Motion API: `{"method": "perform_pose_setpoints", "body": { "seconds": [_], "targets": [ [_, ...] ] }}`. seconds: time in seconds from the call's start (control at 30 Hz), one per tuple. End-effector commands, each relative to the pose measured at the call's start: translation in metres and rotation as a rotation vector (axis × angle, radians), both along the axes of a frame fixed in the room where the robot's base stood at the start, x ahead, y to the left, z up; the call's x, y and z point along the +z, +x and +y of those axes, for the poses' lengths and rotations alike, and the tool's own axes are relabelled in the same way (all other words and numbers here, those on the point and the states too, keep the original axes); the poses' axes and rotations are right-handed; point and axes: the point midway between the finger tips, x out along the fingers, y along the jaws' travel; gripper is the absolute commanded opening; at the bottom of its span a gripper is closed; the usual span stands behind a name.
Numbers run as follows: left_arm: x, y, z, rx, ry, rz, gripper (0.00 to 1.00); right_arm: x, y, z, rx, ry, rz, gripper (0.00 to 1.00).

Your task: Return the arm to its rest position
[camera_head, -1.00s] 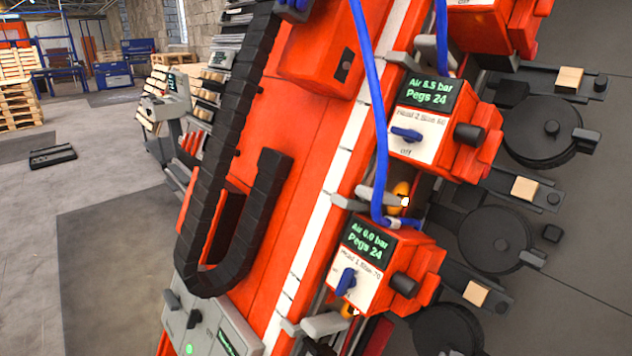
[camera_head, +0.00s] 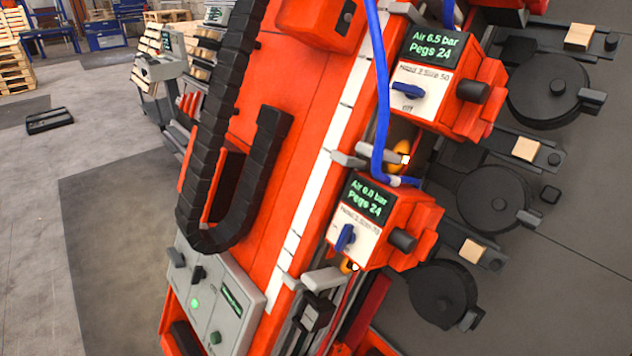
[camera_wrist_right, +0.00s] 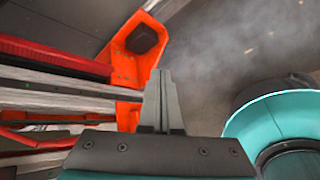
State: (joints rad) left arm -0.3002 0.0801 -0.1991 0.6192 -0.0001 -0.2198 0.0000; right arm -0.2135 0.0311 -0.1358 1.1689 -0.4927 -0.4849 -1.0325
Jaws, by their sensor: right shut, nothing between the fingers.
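My right gripper (camera_wrist_right: 161,105) shows in the right wrist view, its two grey fingers pressed together with nothing between them. Its fingertips point toward an orange bracket with a black block (camera_wrist_right: 145,40); I cannot tell the exact gap. Neither gripper shows in the head view, and my left gripper is in no view.
The orange gantry (camera_head: 290,75) fills the middle of the head view, with a black cable chain (camera_head: 215,140), two peg heads (camera_head: 385,222) and blue hoses. A grey button panel (camera_head: 213,295) is at lower left. Bare floor (camera_head: 110,215) lies to the left; pallets (camera_head: 12,60) stand beyond.

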Motion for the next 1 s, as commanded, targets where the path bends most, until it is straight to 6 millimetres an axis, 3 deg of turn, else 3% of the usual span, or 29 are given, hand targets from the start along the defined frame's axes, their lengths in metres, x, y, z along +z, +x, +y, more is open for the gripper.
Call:
{"method": "perform_pose_setpoints", "body": {
  "seconds": [0.03,0.2,0.4,0.5,0.67,1.0],
  "targets": [
    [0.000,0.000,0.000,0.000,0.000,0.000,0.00,-0.021,-0.027,0.003,-0.096,0.083,0.042,0.00],
    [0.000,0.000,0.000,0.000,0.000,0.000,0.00,-0.072,-0.116,0.009,-0.506,0.338,0.159,0.00],
    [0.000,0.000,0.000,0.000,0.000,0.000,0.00,-0.103,-0.209,0.006,-0.985,0.502,0.250,0.00],
    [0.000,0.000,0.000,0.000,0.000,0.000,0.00,-0.109,-0.239,0.003,-1.150,0.536,0.267,0.00],
    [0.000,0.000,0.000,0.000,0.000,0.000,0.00,-0.112,-0.259,0.000,-1.270,0.555,0.273,0.00],
    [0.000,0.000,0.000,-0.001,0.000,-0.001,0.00,-0.113,-0.259,0.000,-1.279,0.556,0.272,0.00]
  ]
}}
